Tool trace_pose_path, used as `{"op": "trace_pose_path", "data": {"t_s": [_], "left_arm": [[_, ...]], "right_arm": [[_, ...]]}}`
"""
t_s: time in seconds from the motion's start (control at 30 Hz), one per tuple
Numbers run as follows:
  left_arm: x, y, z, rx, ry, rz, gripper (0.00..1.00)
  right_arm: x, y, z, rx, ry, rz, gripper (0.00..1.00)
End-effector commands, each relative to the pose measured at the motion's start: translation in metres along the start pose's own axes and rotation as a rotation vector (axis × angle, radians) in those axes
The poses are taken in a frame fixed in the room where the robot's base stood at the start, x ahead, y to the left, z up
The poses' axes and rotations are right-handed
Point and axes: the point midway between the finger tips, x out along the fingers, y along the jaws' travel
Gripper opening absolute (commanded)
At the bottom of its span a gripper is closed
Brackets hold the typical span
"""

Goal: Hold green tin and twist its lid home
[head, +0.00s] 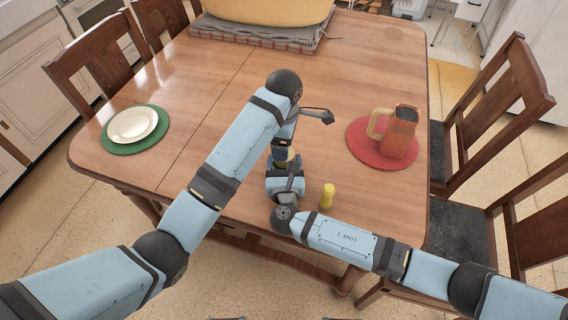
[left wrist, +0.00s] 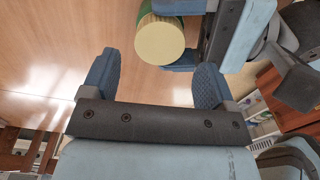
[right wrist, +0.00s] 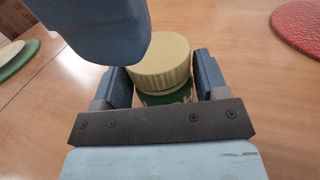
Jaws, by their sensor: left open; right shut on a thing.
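The green tin (right wrist: 168,97) stands between the fingers of my right gripper (right wrist: 160,72), which is shut on its body. The ribbed cream lid (right wrist: 160,62) sits on top of the tin; I cannot tell how tightly it is seated. In the head view the lid (head: 283,155) is mostly hidden by my arms. My left gripper (left wrist: 153,75) is open and empty. In the left wrist view the lid (left wrist: 160,42) is just beyond its fingertips, not between them. Part of my left gripper hangs close over the lid in the right wrist view.
A small yellow cylinder (head: 327,196) stands close to my right gripper. A brown jug (head: 400,132) stands on a red mat (head: 358,150) at the right. A white plate (head: 133,125) on a green mat lies left. The wooden table (head: 200,75) has clear space between.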

Motion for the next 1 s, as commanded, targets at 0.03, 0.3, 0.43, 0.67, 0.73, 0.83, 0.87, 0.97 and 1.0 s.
{"op": "trace_pose_path", "data": {"t_s": [0.03,0.3,0.43,0.67,0.73,0.83,0.87,0.97,1.0], "left_arm": [[-0.003,0.000,0.001,-0.018,-0.002,0.001,0.80],[-0.033,0.000,0.001,-0.272,-0.002,0.002,0.80],[-0.035,0.000,0.000,-0.298,0.000,0.000,0.80],[-0.033,0.000,0.000,-0.296,-0.001,0.000,0.80],[-0.029,0.000,0.001,-0.296,-0.002,-0.001,0.80],[-0.017,-0.001,0.001,-0.296,-0.001,-0.004,0.80],[-0.013,-0.001,0.001,-0.296,-0.001,-0.004,0.80],[0.004,-0.001,0.000,-0.294,0.002,-0.003,0.80],[0.010,0.000,-0.001,-0.295,0.002,-0.002,0.80]], "right_arm": [[0.000,0.000,-0.001,-0.001,0.001,-0.001,0.00],[0.000,0.000,-0.001,-0.001,0.001,-0.001,0.00],[0.000,0.000,-0.001,-0.001,0.001,-0.001,0.00],[0.000,0.000,-0.001,-0.001,0.001,0.000,0.00],[0.000,0.000,-0.001,-0.001,0.001,0.000,0.00],[0.000,0.000,-0.001,-0.001,0.001,0.000,0.00],[0.000,0.000,-0.001,-0.001,0.001,0.000,0.00],[0.000,0.000,-0.001,-0.001,0.001,0.000,0.00],[0.000,0.000,-0.001,-0.001,0.001,0.000,0.00]]}}
